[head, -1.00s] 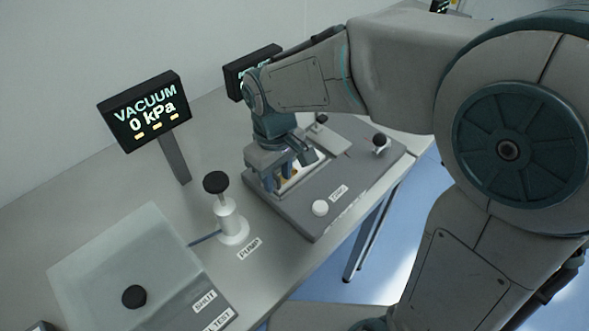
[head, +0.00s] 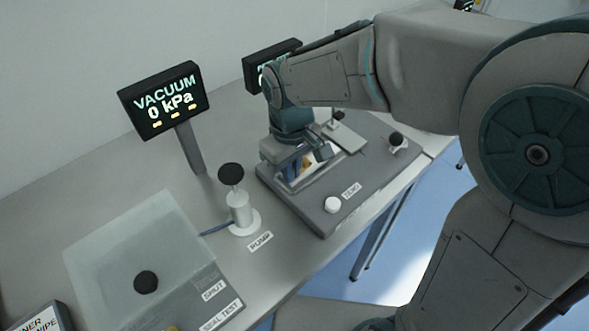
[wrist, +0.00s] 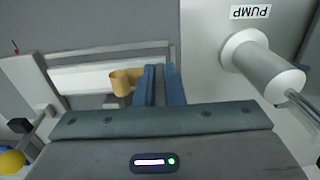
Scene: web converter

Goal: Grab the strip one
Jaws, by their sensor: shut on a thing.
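My gripper (head: 292,172) is over the grey machine plate, beside a pale slot, with its blue fingers close together. In the wrist view the fingers (wrist: 160,86) are shut with only a thin gap. A tan, curled strip (wrist: 125,80) sits against the left finger and appears held by its edge. The held part is hidden between the fingers. A small yellowish bit of it shows beside the fingers in the head view (head: 306,162). I cannot read any number on it.
The grey plate (head: 320,212) carries a white button (head: 332,204) and black knobs. A white pump (head: 241,215) with a black knob stands close left of the plate. Further left are a vacuum display (head: 165,100) and a clear-lidded box (head: 130,255).

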